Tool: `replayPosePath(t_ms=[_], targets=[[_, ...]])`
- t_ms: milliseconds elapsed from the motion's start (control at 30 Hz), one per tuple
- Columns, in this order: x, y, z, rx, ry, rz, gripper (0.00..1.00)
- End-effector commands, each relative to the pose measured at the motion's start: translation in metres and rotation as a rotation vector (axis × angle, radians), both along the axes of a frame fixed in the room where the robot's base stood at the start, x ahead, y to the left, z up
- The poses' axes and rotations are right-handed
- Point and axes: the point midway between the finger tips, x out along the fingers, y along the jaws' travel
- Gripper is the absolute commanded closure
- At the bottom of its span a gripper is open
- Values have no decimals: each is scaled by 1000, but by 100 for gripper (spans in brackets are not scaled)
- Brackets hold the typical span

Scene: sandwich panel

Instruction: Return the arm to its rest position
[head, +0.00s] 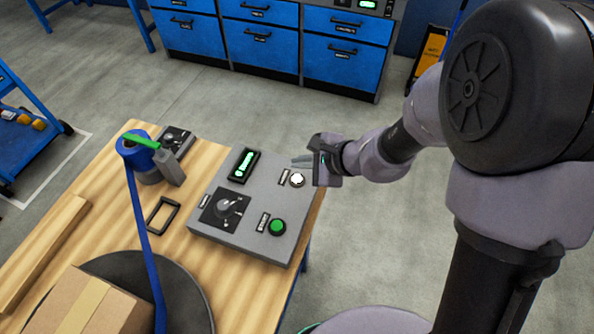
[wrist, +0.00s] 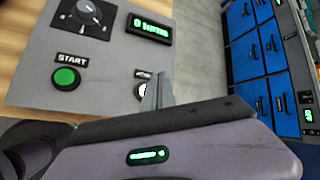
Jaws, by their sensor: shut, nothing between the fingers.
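My gripper (head: 301,162) is over the right edge of a grey control panel (head: 212,231) on the wooden table. Its fingers are together with nothing between them. The tips are close to a white button (head: 297,180); I cannot tell whether they touch it. In the wrist view, my gripper (wrist: 157,90) partly covers the white button (wrist: 140,91). The panel also has a green START button (wrist: 66,78), a dark dial (wrist: 90,12) and a lit green display (wrist: 150,28). My arm reaches in from the right in the head view.
On the table (head: 95,225) stand a blue-and-grey device (head: 140,150) with a green bar, a black frame (head: 163,215) and a cardboard box (head: 85,305) on a dark round plate. Blue drawer cabinets (head: 260,45) stand behind. The floor between is clear.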

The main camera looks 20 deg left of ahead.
Motion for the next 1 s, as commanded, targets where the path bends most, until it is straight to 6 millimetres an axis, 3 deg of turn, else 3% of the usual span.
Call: replayPosePath(t_ms=[33,100,500,567,633,700,800,900,1000], targets=[[0,0,12,0,-1,0,100],[0,0,18,0,0,0,100],[0,0,17,0,-3,3,100],[-2,-3,29,-1,-28,27,100],[-12,-11,62,-14,-97,100,100],[-35,-31,104,-63,-203,213,100],[-82,-76,147,-222,-351,374,100],[-126,-130,165,-447,-452,476,100],[-155,-179,171,-658,-504,513,100]])
